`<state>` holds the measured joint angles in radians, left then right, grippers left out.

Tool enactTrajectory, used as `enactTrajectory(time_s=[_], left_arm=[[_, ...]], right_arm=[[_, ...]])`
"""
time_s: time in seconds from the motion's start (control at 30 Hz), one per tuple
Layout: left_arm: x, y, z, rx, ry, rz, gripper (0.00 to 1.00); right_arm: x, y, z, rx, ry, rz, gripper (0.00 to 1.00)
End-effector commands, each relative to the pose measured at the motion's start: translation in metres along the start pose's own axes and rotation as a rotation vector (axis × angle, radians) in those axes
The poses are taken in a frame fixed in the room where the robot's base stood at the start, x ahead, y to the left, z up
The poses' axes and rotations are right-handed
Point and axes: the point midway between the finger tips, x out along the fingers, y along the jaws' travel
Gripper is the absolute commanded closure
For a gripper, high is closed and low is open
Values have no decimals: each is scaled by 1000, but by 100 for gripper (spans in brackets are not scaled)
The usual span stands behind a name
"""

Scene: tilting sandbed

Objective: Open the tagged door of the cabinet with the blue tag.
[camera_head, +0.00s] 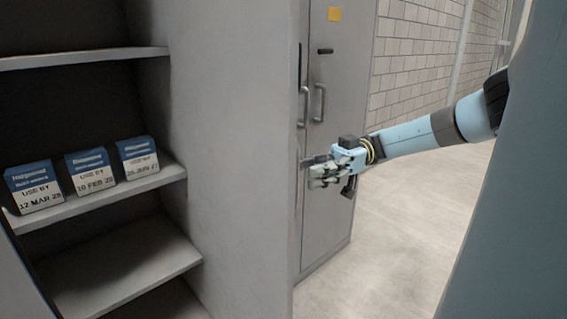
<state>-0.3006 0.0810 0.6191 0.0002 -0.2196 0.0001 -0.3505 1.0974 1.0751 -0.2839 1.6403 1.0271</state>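A tall grey cabinet door (338,135) stands right of the middle. It has a yellow tag (334,14) near its top and a vertical bar handle (319,102). A second bar handle (304,106) shows just left of it, on a narrow strip of another door front. I see no blue tag. My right gripper (315,172) comes in from the right, in front of the door and below the handles, fingers pointing left. It holds nothing that I can make out; the finger gap is unclear. My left gripper is out of view.
An open shelf unit (110,286) fills the left, with three blue-and-white date-marked boxes (90,171) on its middle shelf. Its grey side wall (232,150) hides part of the cabinet front. Pale floor (390,245) is clear at right, before a block wall (410,60).

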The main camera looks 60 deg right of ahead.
Motion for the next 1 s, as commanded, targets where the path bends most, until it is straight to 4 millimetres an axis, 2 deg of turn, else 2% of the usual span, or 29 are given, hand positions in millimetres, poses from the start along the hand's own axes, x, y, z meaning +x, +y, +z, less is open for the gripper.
enactTrajectory(time_s=[0.1,0.2,0.37,0.57,1.0], left_arm=[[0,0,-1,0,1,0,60],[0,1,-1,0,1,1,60],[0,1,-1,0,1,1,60],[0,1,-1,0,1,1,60],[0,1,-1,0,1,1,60]], right_arm=[[-29,2,0,-2,1,6,60],[-46,1,0,-1,2,5,60],[-63,1,0,-2,1,3,60],[-70,0,0,1,2,1,60],[-70,0,0,1,1,0,60]])
